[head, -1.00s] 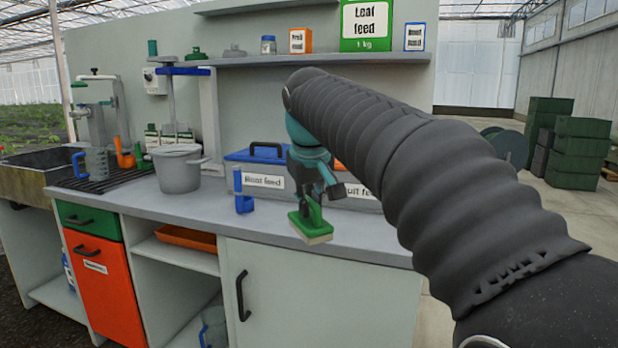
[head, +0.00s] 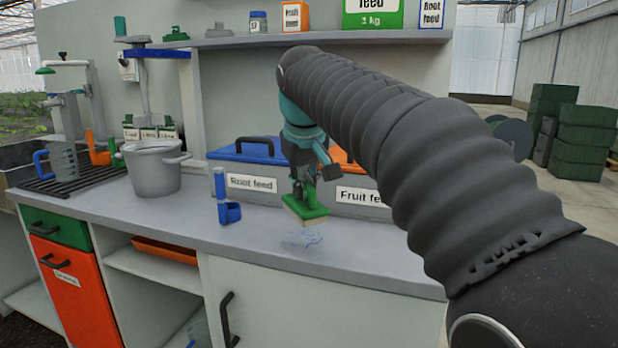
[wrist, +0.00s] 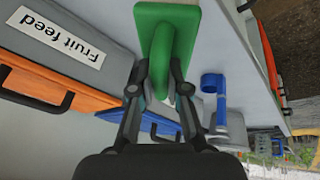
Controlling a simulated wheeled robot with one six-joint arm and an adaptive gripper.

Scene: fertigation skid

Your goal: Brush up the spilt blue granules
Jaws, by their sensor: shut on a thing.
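My gripper (head: 306,178) is shut on a green brush (head: 305,206) with a pale bristle side facing down. In the head view the brush hangs above the grey worktop (head: 262,235). The wrist view shows the brush's green back and handle (wrist: 165,40) between the fingers. I cannot see the granules in the wrist view.
A blue scoop (head: 226,205) stands left of the granules. Behind are the Root feed bin (head: 250,165), blue-lidded, and the Fruit feed bin (head: 360,183), orange-lidded. A grey pot (head: 153,174) stands further left. The worktop around the granules is clear.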

